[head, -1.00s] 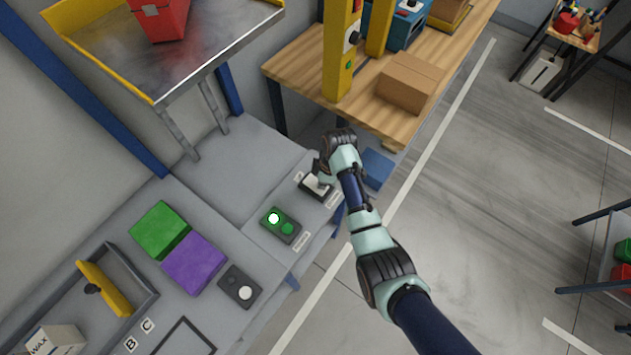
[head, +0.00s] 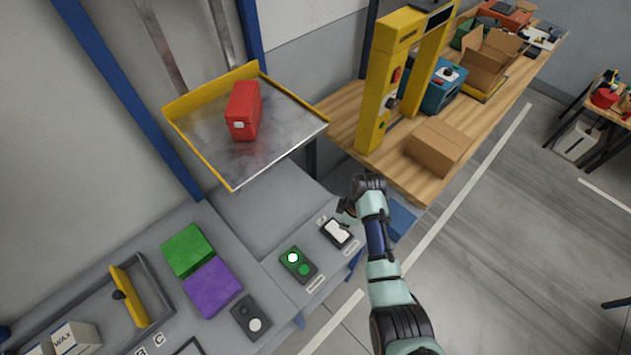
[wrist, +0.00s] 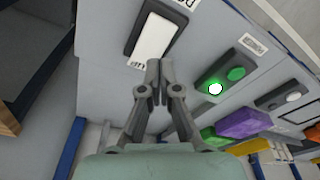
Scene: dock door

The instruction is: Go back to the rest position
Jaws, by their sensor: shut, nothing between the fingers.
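My gripper (wrist: 159,68) is shut and empty. In the wrist view its fingertips meet just below a white rocker switch (wrist: 152,38) in a dark frame on the grey panel. Whether they touch the panel I cannot tell. In the head view the wrist hides most of the gripper (head: 345,209), which is beside the same rocker switch (head: 337,231). My arm reaches up from the bottom of the head view.
A green-lit button box (head: 298,265) is next to the switch. Green (head: 187,250) and purple (head: 212,287) blocks sit on the bench. A yellow-edged tray (head: 285,142) holds a red case (head: 243,111). A wooden table (head: 398,167) carries a yellow frame (head: 374,120) and cardboard boxes.

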